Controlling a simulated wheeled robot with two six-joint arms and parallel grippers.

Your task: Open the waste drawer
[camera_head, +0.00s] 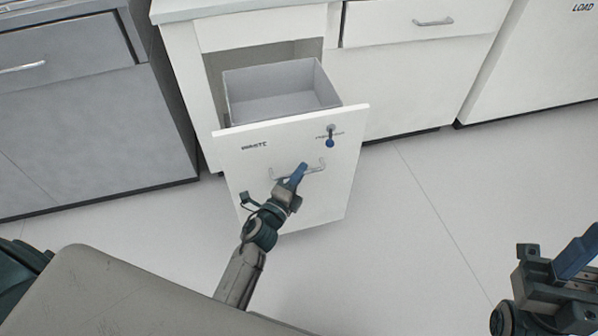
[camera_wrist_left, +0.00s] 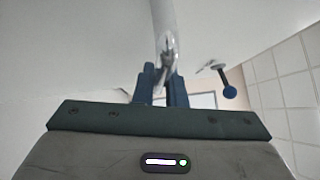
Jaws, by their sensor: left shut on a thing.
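The waste drawer (camera_head: 300,200) has a white front with a small "WASTE" label and stands pulled out from the white cabinet, with its grey inner bin (camera_head: 280,92) showing empty. A metal bar handle (camera_head: 315,169) runs across the front. My left gripper (camera_head: 297,174) is shut on this handle; in the left wrist view its blue fingers (camera_wrist_left: 160,85) close on the bar handle (camera_wrist_left: 165,30). A blue-tipped knob or latch (camera_head: 330,138) sits on the front above the handle. My right gripper (camera_head: 575,262) is at the right edge, away from the drawer; its fingertips are partly cut off.
A grey cabinet (camera_head: 90,120) stands left of the drawer. White cabinets with a closed drawer (camera_head: 420,22) and a unit marked "LOAD" (camera_head: 540,55) stand to the right. The pale tiled floor (camera_head: 410,220) in front is clear.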

